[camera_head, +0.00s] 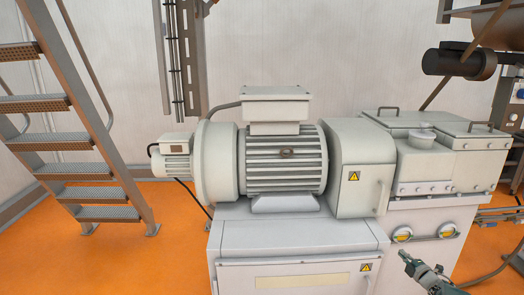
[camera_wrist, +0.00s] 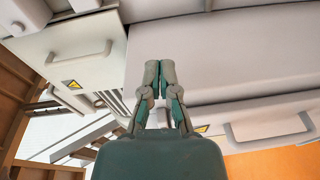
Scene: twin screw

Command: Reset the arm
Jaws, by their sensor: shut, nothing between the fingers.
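My gripper (camera_head: 405,257) shows at the lower right of the head view, in front of the machine's lower cabinet. In the wrist view my gripper (camera_wrist: 158,72) is in the centre, its two fingertips close together and nothing between them. The light grey machine cabinet (camera_wrist: 220,60) fills the background behind the fingers. I cannot tell how far the fingertips are from it, but no contact shows.
A large ribbed motor (camera_head: 285,165) sits on the cabinet (camera_head: 300,238). Two round yellow-marked fittings (camera_head: 403,235) are near my gripper. Metal stairs (camera_head: 75,140) stand at the left. Open orange floor (camera_head: 125,255) lies between stairs and machine.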

